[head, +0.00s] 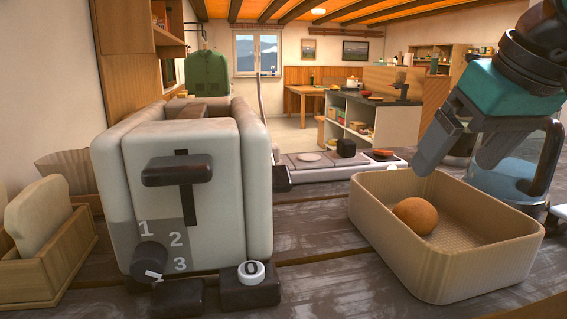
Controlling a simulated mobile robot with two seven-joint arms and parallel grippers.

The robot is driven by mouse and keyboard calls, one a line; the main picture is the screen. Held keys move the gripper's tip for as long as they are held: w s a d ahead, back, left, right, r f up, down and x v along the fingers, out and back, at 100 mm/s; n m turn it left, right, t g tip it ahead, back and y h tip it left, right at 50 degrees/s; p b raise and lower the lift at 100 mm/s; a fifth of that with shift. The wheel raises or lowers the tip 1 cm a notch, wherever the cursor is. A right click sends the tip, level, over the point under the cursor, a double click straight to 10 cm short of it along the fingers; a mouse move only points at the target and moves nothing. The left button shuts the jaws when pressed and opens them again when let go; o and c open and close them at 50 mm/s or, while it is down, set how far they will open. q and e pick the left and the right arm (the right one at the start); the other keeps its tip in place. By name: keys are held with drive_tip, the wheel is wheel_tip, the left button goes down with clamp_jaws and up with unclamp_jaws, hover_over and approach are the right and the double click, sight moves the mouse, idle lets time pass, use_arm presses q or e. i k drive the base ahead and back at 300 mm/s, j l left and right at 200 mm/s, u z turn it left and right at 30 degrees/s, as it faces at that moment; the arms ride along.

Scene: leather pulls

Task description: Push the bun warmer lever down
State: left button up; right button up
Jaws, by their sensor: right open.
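The bun warmer (200,190) is a cream, toaster-like box on the wooden counter at the left centre. Its dark lever (177,171) sticks out of the front face near the top of a vertical slot, in the raised position. My right gripper (460,158) comes in from the upper right. Its grey fingers are apart and empty, pointing down and left above the back of the bun basket. It is well to the right of the lever and does not touch it. My left gripper is not in view.
A tan basket (440,275) holding a round bun (415,216) stands at the right. A wooden rack (45,255) with bread stands at the left. Counter between warmer and basket is clear.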

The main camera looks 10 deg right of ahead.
sight(282, 181)
drive_tip(key=k+l, duration=0.1)
drive_tip(key=k, duration=0.9)
